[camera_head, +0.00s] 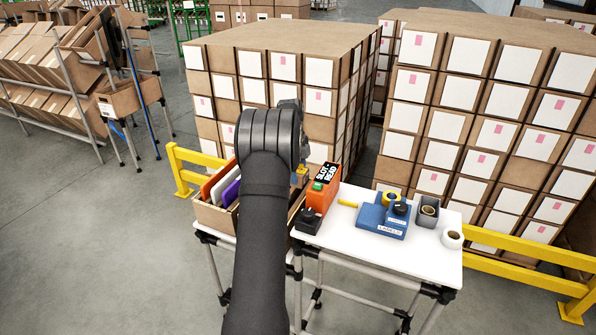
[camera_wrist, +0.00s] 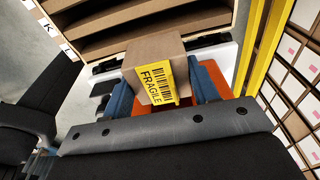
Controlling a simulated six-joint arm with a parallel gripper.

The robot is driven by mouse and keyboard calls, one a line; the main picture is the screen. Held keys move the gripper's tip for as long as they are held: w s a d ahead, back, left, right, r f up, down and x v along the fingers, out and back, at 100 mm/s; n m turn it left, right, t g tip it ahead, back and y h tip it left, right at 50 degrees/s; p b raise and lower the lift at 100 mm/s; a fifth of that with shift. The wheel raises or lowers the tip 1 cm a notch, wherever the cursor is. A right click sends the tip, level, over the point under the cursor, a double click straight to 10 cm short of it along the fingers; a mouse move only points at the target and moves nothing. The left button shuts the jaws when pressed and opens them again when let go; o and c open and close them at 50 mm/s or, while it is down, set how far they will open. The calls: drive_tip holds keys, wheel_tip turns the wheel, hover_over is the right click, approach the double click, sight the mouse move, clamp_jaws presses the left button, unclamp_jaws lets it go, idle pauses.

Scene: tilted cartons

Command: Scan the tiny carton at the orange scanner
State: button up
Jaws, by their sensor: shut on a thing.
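The tiny carton (camera_wrist: 155,58) is a brown box with a yellow barcode label marked FRAGILE. In the wrist view my gripper (camera_wrist: 162,88) is shut on it, with a blue fingertip on each side. In the head view my arm hides most of the gripper, and a small brown and yellow patch at its right edge seems to be the carton. The orange scanner (camera_head: 323,196), marked SLOT READ, stands at the left end of the white table, just right of my gripper. Orange also shows behind the carton in the wrist view.
A cardboard bin (camera_head: 212,215) with upright coloured items stands left of the scanner. A blue labels holder (camera_head: 384,222), a grey cup (camera_head: 427,214) and a white roll (camera_head: 452,239) are on the white table (camera_head: 405,258). Stacked cartons (camera_head: 480,90) and a yellow rail (camera_head: 530,270) stand behind.

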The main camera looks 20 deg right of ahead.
drive_tip(key=shift+r, duration=3)
